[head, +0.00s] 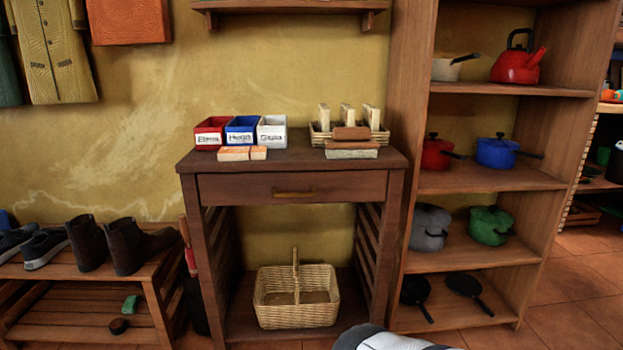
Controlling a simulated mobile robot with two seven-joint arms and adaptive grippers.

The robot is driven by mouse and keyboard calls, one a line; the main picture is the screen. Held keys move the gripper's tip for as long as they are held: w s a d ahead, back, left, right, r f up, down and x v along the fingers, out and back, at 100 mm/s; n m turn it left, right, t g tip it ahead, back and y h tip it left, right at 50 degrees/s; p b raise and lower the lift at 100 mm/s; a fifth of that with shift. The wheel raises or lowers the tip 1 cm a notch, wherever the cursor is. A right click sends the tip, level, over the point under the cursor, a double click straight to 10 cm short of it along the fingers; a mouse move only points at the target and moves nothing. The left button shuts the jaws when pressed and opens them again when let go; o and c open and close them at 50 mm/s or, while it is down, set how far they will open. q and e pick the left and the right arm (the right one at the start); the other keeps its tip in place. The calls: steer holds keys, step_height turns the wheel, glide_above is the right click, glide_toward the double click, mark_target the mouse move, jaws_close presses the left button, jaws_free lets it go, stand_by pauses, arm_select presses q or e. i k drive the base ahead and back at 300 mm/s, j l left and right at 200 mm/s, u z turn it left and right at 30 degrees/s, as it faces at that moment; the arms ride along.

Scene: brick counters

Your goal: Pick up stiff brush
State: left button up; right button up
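I cannot tell for sure which thing is the stiff brush. A brown-topped, brush-like block (351,133) and a paler block with a brown top (351,150) lie at the front of a wicker tray on the small wooden table (292,163). Two small pale blocks with orange-brown tops, a wider one (234,154) and a narrower one (258,153), lie at the table's front left. On the shoe rack's lower shelf are a green brush-like item (130,304) and a small dark brown oval item (119,326). Neither gripper shows.
Red (210,133), blue (242,131) and white (272,132) labelled bins stand on the table. The wicker tray (318,135) holds upright pale pieces. A basket (296,312) sits below. Boots (129,247) stand left; shelves with pots (497,152) stand right.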

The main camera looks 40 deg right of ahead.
mark_target(345, 143)
steer(key=z, duration=1.25)
steer(key=i+l+u, duration=0.15)
steer(key=l+u, duration=0.25)
steer(key=l, duration=0.15)
steer(key=i+l+u, duration=0.1)
steer(key=l+u, duration=0.35)
steer(key=l, duration=0.15)
steer(key=l+u, duration=0.4)
steer(key=l, duration=0.15)
